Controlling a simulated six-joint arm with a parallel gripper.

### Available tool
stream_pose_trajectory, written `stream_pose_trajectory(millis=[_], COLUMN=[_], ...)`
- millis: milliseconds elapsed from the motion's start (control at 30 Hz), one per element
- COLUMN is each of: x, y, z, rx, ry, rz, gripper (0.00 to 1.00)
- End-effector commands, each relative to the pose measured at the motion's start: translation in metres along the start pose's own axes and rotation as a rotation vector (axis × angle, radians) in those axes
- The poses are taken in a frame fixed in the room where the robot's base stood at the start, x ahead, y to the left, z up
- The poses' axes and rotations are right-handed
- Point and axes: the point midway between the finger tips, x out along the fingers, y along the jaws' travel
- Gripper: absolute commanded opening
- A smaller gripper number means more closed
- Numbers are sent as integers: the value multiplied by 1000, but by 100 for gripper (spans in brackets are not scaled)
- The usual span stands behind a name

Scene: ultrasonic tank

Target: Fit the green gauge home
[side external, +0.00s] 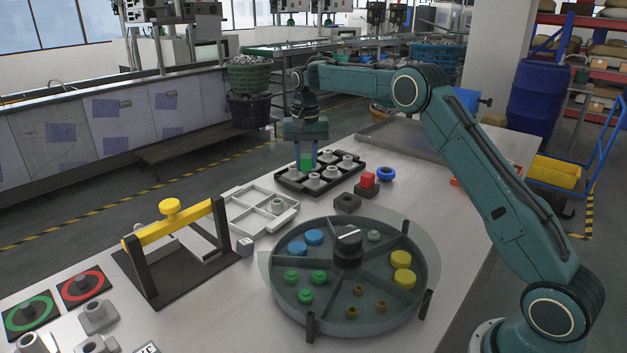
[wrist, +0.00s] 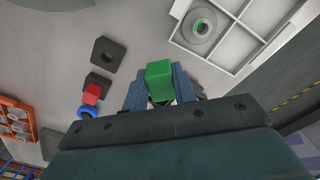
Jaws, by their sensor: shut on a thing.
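The green gauge (side external: 307,164) is a bright green block. My gripper (side external: 306,156) is shut on it and holds it over or just behind the black tray of grey parts; its height above the tray is hard to tell. In the wrist view the green gauge (wrist: 160,80) sits between the two fingers of my gripper (wrist: 160,90). A dark block with an open hole (side external: 347,202) lies on the table, apart from the gauge; it also shows in the wrist view (wrist: 99,50). A red block (side external: 367,180) sits on a similar dark block.
The black tray (side external: 283,182) holds several grey parts. A blue ring (side external: 386,173) lies beside the red block. A white divided tray (side external: 236,218) and a round sorting dish (side external: 385,318) stand nearer the camera. A yellow-barred frame (side external: 147,234) stands at left.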

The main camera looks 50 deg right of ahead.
Motion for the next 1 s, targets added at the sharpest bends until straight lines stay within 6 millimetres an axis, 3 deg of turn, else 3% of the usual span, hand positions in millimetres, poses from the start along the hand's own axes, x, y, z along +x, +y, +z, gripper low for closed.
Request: stream_pose_trajectory(millis=[300,500,700,1000], x=[3,6,7,9], y=[73,102,114,115], z=[0,5,8,8], rx=[3,1,-1,-1], ry=[0,-1,1,0], rz=[0,0,-1,0], gripper=[4,4,4,4])
